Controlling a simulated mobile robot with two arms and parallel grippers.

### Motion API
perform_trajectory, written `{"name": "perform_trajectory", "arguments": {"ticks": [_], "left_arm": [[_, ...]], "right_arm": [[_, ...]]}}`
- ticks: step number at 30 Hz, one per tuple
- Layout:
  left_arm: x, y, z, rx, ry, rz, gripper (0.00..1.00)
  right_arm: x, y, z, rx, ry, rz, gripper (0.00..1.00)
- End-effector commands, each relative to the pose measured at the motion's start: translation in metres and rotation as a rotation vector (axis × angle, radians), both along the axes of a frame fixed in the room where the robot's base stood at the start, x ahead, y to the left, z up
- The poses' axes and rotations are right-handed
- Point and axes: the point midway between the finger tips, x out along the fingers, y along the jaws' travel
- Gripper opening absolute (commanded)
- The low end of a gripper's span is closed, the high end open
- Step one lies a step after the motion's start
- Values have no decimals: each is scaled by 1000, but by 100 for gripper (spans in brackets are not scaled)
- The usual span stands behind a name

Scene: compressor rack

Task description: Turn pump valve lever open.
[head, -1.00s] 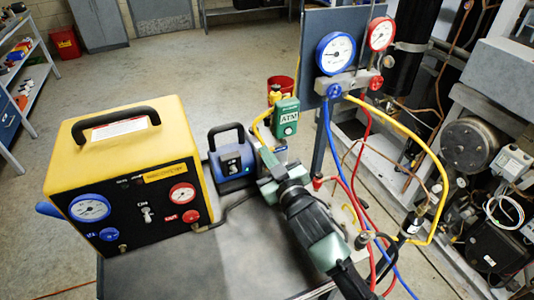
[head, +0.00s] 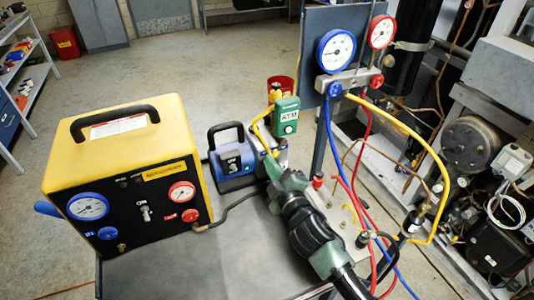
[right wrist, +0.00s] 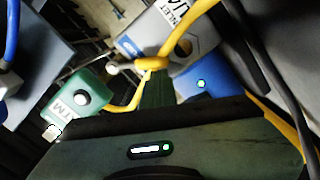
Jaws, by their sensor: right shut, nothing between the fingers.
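The blue and grey pump (head: 236,163) with a dark carry handle stands on the cart, left of my right gripper (head: 270,162). In the right wrist view the pump's blue part (right wrist: 212,85) shows a green light, and its grey part carries an inlet label. A yellow hose (right wrist: 178,38) and a fitting (right wrist: 150,64) lie right at the tip of my gripper (right wrist: 157,82). A small pale rounded piece sticks out left of the fitting; I cannot tell for sure that it is the valve lever. My right gripper is shut with nothing held. My left gripper is not in view.
A green ATM box (head: 286,116) stands just beyond the gripper. The yellow recovery machine (head: 125,170) is at left on the grey cart top (head: 200,265). The gauge panel (head: 313,60) and red, blue and yellow hoses hang at right, close to my arm.

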Motion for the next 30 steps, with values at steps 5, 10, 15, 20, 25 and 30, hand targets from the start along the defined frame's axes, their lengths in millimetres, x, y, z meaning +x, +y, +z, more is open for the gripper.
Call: {"name": "perform_trajectory", "arguments": {"ticks": [5, 10, 15, 20, 25, 30], "left_arm": [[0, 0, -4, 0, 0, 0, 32], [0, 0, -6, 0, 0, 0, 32], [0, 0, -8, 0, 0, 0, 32], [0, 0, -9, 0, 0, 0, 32], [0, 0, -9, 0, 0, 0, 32], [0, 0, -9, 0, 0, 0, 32]], "right_arm": [[3, -8, -10, -142, -56, -3, 0], [5, -13, -14, -251, -102, -4, 0], [7, -17, -16, -328, -135, -4, 0], [8, -19, -17, -370, -153, -3, 0], [9, -20, -17, -389, -162, -3, 0], [9, -20, -17, -393, -164, -4, 0]]}}
